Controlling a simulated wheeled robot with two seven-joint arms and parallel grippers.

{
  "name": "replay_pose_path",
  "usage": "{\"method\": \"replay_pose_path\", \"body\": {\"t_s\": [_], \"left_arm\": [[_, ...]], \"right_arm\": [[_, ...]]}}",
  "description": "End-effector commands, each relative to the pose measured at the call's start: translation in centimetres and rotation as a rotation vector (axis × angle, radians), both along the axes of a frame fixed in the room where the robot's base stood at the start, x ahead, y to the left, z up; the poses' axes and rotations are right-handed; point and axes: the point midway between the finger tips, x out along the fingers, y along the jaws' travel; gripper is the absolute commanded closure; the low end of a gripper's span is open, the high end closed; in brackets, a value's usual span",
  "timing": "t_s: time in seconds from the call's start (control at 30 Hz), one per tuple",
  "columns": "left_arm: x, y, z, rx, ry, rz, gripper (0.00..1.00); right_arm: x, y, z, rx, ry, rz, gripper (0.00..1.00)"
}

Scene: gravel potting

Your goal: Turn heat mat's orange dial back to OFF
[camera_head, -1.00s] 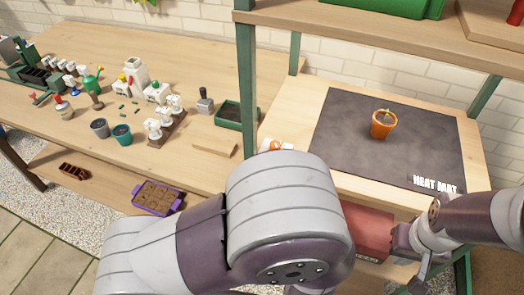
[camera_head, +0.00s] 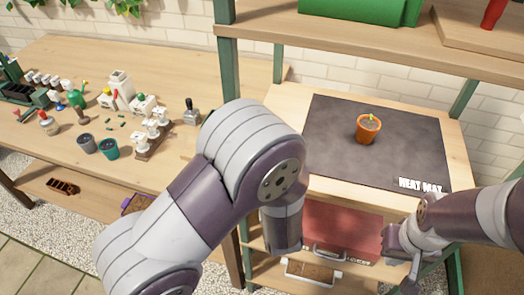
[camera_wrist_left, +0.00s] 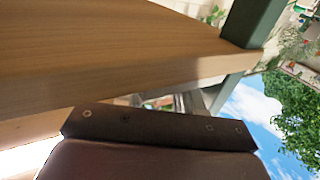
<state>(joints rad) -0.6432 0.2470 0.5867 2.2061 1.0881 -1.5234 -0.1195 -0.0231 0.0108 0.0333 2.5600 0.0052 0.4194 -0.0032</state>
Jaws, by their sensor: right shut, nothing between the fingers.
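The heat mat (camera_head: 420,150) is a dark sheet labelled HEAT MAT on the right wooden bench. The orange dial is not visible now; my left arm covers the area left of the mat where an orange spot showed earlier. My left arm reaches across the middle of the head view, its forearm bent down in front of the bench edge. My right gripper (camera_head: 413,270) is shut and empty, low in front of the bench.
An orange pot with a seedling (camera_head: 368,130) stands on the mat. A red box (camera_head: 340,222) and a small tray (camera_head: 312,272) sit below the bench. A green post (camera_head: 228,70) and upper shelf (camera_head: 370,40) frame it. Potting items crowd the left table.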

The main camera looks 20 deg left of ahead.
Motion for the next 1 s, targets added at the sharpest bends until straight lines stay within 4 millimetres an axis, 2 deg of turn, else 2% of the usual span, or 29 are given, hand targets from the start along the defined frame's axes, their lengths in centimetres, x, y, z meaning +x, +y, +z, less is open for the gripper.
{"method": "replay_pose_path", "body": {"t_s": [0.03,0.1,0.13,0.47,1.0], "left_arm": [[-0.01,0.0,0.0,0.0,0.0,0.0,0.74],[-0.02,-0.01,0.0,0.0,0.0,0.0,0.96],[-0.02,-0.01,0.0,0.0,0.0,0.0,0.99],[-0.07,0.07,-0.03,0.002,0.001,-0.048,0.99],[-0.07,0.12,-0.12,0.001,0.001,-0.386,0.99]], "right_arm": [[0.0,0.0,0.0,0.0,0.0,0.0,1.0],[0.0,0.0,0.0,0.0,0.0,0.0,1.0],[0.0,0.0,0.0,0.0,0.0,0.0,1.0],[-0.01,0.0,-0.04,0.0,0.0,0.0,1.0],[0.0,0.0,-0.83,0.0,0.0,0.0,1.0]]}}
